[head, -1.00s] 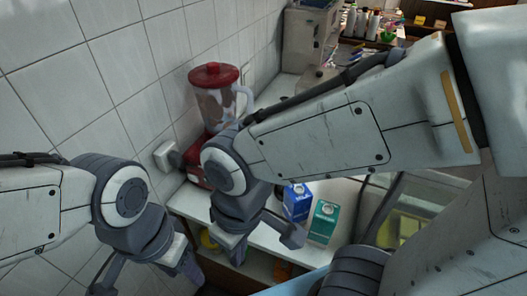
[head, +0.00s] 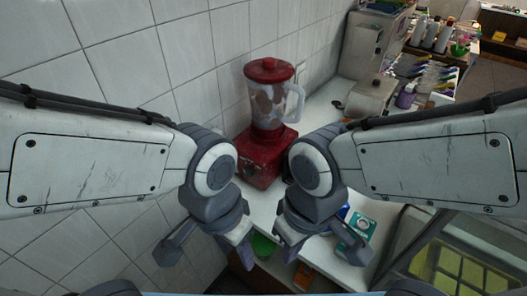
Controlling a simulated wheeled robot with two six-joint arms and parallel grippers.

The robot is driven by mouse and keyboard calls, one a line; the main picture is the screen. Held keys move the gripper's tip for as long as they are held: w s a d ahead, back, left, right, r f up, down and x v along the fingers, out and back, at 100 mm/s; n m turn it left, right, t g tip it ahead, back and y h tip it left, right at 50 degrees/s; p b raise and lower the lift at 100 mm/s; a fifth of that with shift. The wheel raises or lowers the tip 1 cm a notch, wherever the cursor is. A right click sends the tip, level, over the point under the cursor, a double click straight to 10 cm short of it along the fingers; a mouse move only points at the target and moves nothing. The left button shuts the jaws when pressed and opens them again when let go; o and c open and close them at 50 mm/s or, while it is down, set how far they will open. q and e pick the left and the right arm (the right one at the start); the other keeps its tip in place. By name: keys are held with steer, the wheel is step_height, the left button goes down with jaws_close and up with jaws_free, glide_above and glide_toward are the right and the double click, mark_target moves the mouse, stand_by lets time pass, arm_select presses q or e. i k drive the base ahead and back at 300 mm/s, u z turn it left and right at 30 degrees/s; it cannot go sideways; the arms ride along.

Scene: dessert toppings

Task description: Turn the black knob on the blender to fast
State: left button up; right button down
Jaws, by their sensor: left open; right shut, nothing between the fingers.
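The blender (head: 273,110) stands on the white counter against the tiled wall, upright, with a red lid, a clear jar with brown pieces in it and a red base (head: 265,155). The black knob (head: 247,168) is a small dark shape on the front of the base; its setting is too small to read. My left gripper (head: 204,245) is open and empty, in front of and below the blender, to its left. My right gripper (head: 322,246) is shut and empty, to the right of the blender's base. Neither touches the blender.
A teal carton (head: 358,232) and a blue carton are partly hidden behind my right gripper. A green bowl (head: 264,245) sits on a shelf below the counter. A metal box (head: 371,96) and several bottles stand further back.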

mark_target(249, 172)
steer(key=u, duration=2.1)
steer(key=k, duration=0.8)
steer(key=z, duration=1)
